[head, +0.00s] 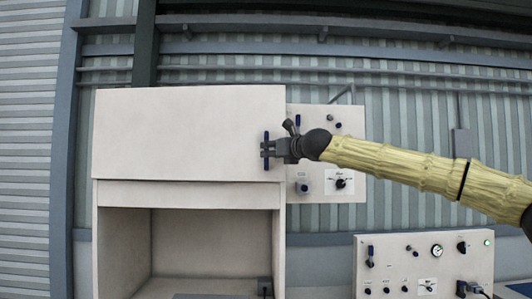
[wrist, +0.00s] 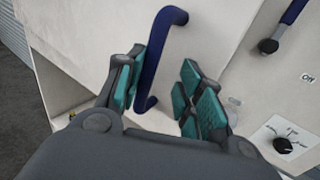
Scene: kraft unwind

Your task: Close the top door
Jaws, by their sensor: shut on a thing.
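The top door (head: 180,130) is a wide, plain cream panel across the upper front of the cabinet in the head view. It looks about flush, and I cannot tell whether a small gap is left. Its upright blue handle (head: 266,161) is near its right edge. It also shows in the wrist view as a blue bar (wrist: 153,70) standing off the cream surface. My gripper (head: 270,148) is at the handle, shut on it, with the teal-padded fingers (wrist: 165,95) on either side of the bar.
Below the door is an open bay (head: 185,245). A control panel (head: 345,120) with knobs and a dial is right of the door, behind my arm. Another control box (head: 425,262) with a gauge stands lower right. Corrugated wall is behind.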

